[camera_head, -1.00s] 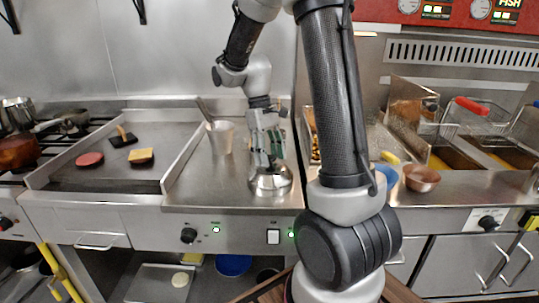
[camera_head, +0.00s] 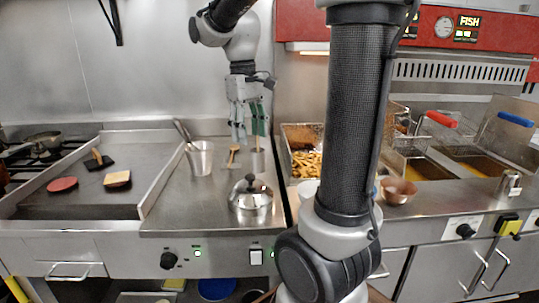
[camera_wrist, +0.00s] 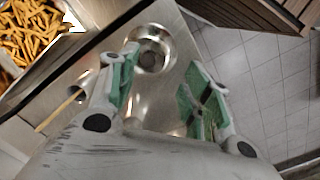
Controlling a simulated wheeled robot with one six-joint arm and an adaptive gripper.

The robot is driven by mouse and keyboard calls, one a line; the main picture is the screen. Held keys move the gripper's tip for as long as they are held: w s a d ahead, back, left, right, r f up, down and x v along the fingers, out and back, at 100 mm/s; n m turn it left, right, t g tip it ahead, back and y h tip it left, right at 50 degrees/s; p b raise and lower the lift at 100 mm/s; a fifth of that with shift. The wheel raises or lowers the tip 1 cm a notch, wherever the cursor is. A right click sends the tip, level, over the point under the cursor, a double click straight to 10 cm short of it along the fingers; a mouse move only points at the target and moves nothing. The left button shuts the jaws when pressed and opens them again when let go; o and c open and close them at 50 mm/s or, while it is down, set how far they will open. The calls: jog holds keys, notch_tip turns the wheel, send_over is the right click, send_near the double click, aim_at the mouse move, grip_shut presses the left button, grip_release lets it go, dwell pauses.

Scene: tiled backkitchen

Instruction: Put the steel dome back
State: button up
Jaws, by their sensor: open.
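The steel dome (camera_head: 250,198), shiny with a dark knob on top, sits upright on the steel counter (camera_head: 190,208) near its front edge. My gripper (camera_head: 249,136) is open and empty, its green-padded fingers above and a little behind the dome in the head view, clear of it. In the wrist view the dome (camera_wrist: 153,50) shows from above, beyond the fingertips of my gripper (camera_wrist: 163,66). The head view does not show anything under the dome.
A steel cup (camera_head: 200,158) with a utensil stands left of the dome. A wooden spoon (camera_head: 233,154) and a smaller cup (camera_head: 257,163) are behind it. The griddle (camera_head: 120,170) holds a red patty, a black piece and a cheese-topped piece. Fries (camera_head: 306,163) and a copper bowl (camera_head: 397,190) are right.

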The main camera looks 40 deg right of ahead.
jog(key=s+f+t, duration=0.1)
jog(key=s+t, duration=0.1)
jog(key=s, duration=0.5)
jog(key=s+a+f+m+t, duration=0.1)
jog(key=s+t, duration=0.2)
jog(key=s, duration=0.3)
jog(key=shift+s+a+f+m, duration=0.25)
jog(key=shift+s+a+m, duration=0.05)
jog(key=shift+s, duration=0.1)
